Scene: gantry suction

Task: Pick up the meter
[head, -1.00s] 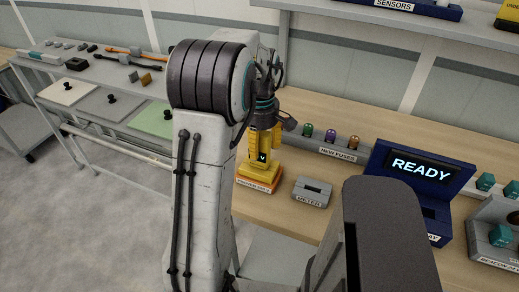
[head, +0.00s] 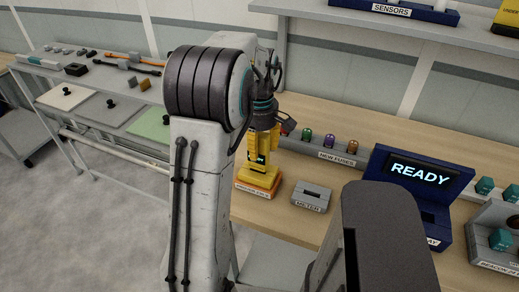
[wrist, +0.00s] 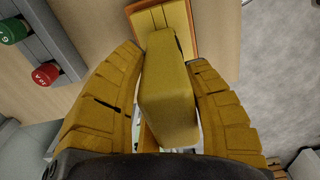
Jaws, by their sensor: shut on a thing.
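The meter (wrist: 168,100) is a yellow block that stands between my gripper's two yellow fingers in the wrist view. In the head view the meter (head: 256,158) shows only in part, with a small dark display, over a yellow and orange stand (head: 258,181). My gripper (head: 262,148) points down and is shut on the meter, with a finger on each side. The fingers hide most of the meter in the head view. I cannot tell whether its foot touches the stand.
A grey slotted dock labelled METER (head: 311,196) sits right of the stand. Behind are fuses in a NEW FUSES rack (head: 327,149). A blue READY console (head: 418,185) stands farther right. Bare wooden bench (head: 262,212) lies in front of the stand.

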